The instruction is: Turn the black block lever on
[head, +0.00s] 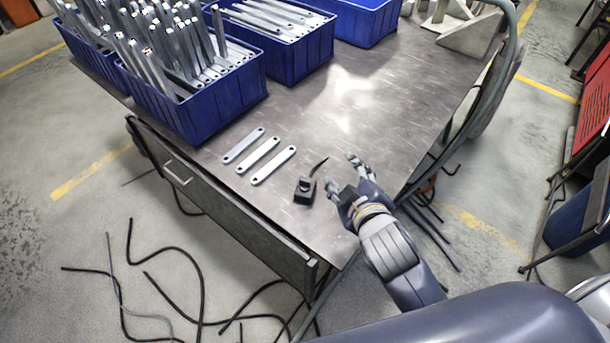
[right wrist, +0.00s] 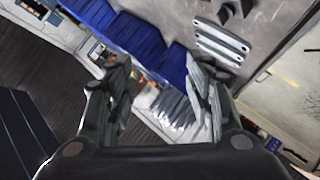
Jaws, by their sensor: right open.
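The small black block (head: 304,193) stands on the grey metal table near its front right edge. A thin dark curved piece (head: 319,166) reaches from it toward the back right; I cannot tell whether this is the lever or a cable. The lever's position is too small to read. My right gripper (head: 342,173) is open and empty, just right of the block and apart from it. In the right wrist view the gripper (right wrist: 162,88) shows spread fingers, and a dark shape that looks like the block (right wrist: 233,12) is at the top edge. My left gripper is not in view.
Three flat metal brackets (head: 258,155) lie left of the block. Blue bins (head: 205,112) of metal bars stand at the back left of the table (head: 365,110). Black cables (head: 200,285) lie on the floor.

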